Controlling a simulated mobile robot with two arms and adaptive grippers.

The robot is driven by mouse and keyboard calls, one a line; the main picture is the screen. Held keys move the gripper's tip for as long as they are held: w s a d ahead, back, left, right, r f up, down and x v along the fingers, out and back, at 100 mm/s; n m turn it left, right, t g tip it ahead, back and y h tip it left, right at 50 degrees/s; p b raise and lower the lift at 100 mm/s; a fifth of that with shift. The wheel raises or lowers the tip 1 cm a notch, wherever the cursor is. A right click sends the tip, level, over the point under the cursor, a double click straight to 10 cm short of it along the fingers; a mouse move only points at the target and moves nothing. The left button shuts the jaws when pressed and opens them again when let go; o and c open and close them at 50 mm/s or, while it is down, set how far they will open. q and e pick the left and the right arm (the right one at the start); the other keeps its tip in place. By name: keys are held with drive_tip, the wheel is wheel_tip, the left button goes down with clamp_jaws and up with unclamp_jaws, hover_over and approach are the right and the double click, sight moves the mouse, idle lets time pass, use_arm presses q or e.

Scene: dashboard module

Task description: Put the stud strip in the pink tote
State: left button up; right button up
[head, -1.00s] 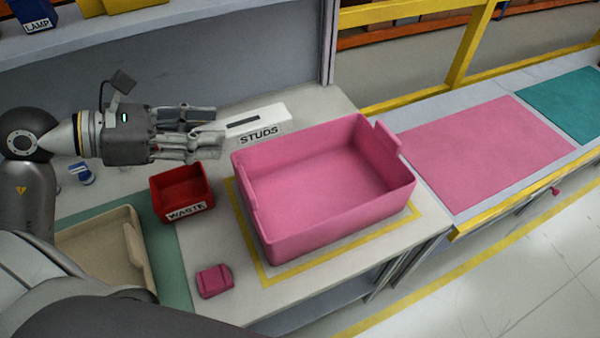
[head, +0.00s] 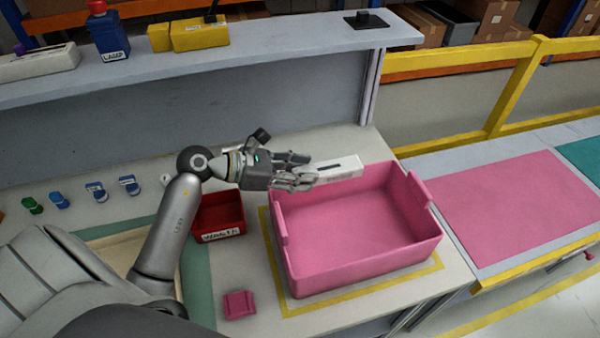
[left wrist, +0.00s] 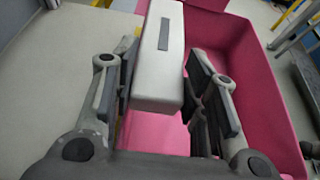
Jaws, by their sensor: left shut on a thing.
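The stud strip (head: 340,168) is a white block with a dark slot on top. My left gripper (head: 306,174) is shut on its left end and holds it up at the tote's back left rim. In the left wrist view the strip (left wrist: 158,62) sits between the two fingers, with pink tote floor and wall below and to its right. The pink tote (head: 365,270) stands open and empty on the bench, inside a yellow outline. My right gripper is not in view.
A red waste bin (head: 221,234) stands left of the tote. A small pink block (head: 239,304) lies in front of it. Blue and green parts (head: 60,200) lie at the far left. A pink mat (head: 510,205) covers the surface to the right.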

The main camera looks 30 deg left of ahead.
use_arm(q)
drive_tip(key=shift+f, duration=0.7)
drive_tip(key=shift+f, duration=0.1)
drive_tip(key=shift+s+f+b, duration=0.15)
drive_tip(key=shift+f+b, duration=0.45)
drive_tip(key=shift+f, duration=0.05)
drive_tip(key=o, duration=0.6)
drive_tip(key=shift+o, duration=0.9)
drive_tip(key=shift+s+d+f, duration=0.1)
